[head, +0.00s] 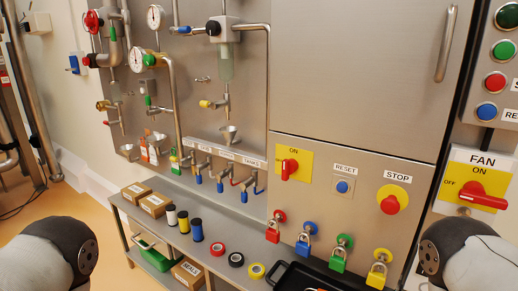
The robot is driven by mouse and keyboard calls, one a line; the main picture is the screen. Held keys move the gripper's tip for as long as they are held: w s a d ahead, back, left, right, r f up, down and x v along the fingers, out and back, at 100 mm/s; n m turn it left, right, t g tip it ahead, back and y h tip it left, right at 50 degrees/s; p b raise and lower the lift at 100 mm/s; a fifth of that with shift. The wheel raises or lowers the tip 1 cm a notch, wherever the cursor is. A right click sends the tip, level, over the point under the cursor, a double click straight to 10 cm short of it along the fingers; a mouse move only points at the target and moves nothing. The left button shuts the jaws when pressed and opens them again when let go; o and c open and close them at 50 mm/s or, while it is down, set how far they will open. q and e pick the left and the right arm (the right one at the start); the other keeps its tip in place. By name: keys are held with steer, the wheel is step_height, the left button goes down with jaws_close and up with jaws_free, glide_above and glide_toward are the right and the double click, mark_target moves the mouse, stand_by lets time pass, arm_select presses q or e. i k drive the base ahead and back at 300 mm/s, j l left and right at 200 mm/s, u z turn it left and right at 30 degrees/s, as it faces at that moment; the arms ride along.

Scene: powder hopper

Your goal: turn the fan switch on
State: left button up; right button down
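The fan switch (482,195) is a red rotary handle on a yellow plate at the right edge of the head view. The plate reads FAN at the top, ON below it, and OFF at the left. The handle lies roughly level, sloping down slightly to the right, with its thicker left end beside OFF. It is not lined up with ON. Grey and black links of my arms show at the lower left and lower right corners. Neither gripper's fingers are in view.
Another red switch on a yellow plate (289,167), a blue RESET button (342,187) and a red STOP button (392,203) are on the steel cabinet (350,80). Several coloured padlocks hang below. A steel bench (205,262) holds boxes, bottles, tape rolls and a black tray (290,277).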

mark_target(473, 192)
steer(key=z, duration=1.4)
